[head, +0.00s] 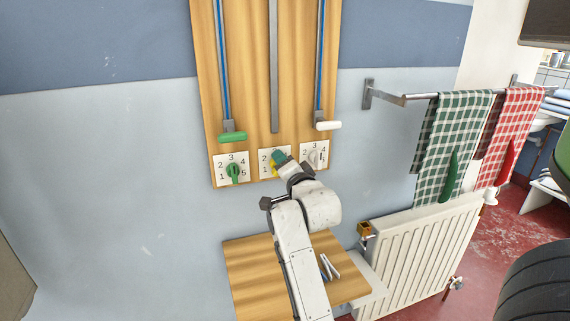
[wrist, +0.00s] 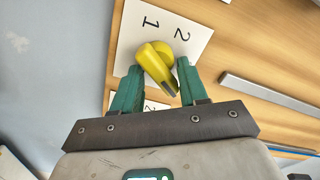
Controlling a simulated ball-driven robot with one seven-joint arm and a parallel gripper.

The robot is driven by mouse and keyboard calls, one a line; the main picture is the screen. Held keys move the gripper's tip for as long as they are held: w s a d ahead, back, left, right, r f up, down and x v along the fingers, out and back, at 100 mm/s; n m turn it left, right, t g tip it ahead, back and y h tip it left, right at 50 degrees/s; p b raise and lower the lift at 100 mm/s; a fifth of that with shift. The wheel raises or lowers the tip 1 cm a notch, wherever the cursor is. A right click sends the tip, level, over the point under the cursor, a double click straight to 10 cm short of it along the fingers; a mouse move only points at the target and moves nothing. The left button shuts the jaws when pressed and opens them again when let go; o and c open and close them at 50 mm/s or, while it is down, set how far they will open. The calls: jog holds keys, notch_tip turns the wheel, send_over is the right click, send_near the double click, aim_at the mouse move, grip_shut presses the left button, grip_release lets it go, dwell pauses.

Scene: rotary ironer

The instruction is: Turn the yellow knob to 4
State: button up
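The yellow knob (wrist: 160,62) sits on a white number card (wrist: 128,40) in the wrist view, where the digits 1 and 2 show. Its grip lies at a slant, with a dark mark at its lower right end. My gripper (wrist: 158,75) has its two green fingers apart, one on each side of the knob. I cannot tell whether they touch it. In the head view my gripper (head: 280,158) reaches the middle card, and only a sliver of the yellow knob (head: 272,169) shows behind it. The digit 4 on that card is hidden.
A green knob (head: 234,173) on its card is to the left and a white knob (head: 315,157) to the right. Green (head: 232,137) and white (head: 327,125) slider handles stand above. A wooden shelf (head: 250,270) lies below; a radiator (head: 425,255) and hanging towels are at right.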

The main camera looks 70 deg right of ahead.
jog(key=shift+s+d+r, duration=0.1)
jog(key=shift+s+d, duration=0.05)
jog(key=shift+s, duration=0.15)
jog(key=b+v, duration=0.1)
jog(key=v, duration=0.9)
jog(key=shift+a+b, duration=0.35)
jog(key=shift+b, duration=0.05)
